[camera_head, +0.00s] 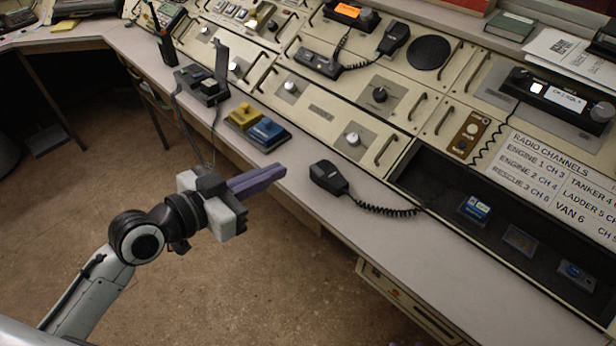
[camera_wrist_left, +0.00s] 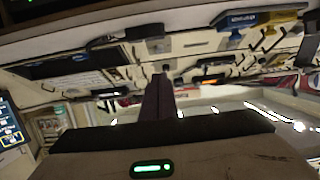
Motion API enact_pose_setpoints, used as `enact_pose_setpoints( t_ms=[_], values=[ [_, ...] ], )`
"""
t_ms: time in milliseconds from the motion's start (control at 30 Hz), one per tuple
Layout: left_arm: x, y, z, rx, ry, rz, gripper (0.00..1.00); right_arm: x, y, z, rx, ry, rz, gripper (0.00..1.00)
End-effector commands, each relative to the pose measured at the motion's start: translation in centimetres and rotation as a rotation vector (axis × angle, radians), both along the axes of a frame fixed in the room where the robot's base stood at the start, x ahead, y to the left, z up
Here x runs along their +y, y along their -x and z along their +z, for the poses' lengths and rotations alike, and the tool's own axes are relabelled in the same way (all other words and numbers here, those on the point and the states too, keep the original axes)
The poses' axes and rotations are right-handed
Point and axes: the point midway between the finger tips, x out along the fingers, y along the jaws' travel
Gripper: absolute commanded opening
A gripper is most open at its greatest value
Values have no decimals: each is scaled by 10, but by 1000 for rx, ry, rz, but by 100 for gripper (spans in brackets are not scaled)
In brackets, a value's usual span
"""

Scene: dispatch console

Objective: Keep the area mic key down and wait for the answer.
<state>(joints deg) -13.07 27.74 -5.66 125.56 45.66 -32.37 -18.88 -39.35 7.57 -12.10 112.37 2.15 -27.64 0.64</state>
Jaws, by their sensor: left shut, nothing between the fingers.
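A yellow key block (camera_head: 242,115) and a blue key block (camera_head: 266,132) sit side by side near the desk's front edge. They also show upside down at the top of the left wrist view, the blue one (camera_wrist_left: 238,19) beside the yellow one (camera_wrist_left: 274,18). A black desk microphone unit (camera_head: 205,88) with light keys and an upright stalk stands left of them. I cannot read which key is the area mic key. My left gripper (camera_head: 281,171) is shut and empty, its purple fingers in front of the blue block and apart from it.
A black hand mic (camera_head: 328,177) with a coiled cord lies right of my left fingertips. The sloped console panel (camera_head: 318,110) with knobs and handles rises behind. A dark recessed tray (camera_head: 455,185) is at the right. Open floor lies in front of the desk.

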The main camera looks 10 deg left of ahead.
Motion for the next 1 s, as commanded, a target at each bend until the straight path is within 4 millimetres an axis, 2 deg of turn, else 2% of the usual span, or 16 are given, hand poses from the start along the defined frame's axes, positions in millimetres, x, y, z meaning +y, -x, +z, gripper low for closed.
enact_pose_setpoints(
  t_ms=[333,467,567,967,1000],
  values=[
    [-1,-1,3,-5,3,-5,0,0,-3,4,-10,-2,-2,35],
    [-4,-7,2,-6,4,-3,0,-1,-3,4,-10,-1,-4,35],
    [-11,-19,-1,-7,5,-3,0,-2,-2,3,-7,0,-6,35],
    [-55,-87,-21,-4,7,-5,0,-4,0,-1,1,2,-8,35],
    [-53,-84,-35,1,2,-6,0,-3,0,-5,1,2,-8,35]
  ],
)
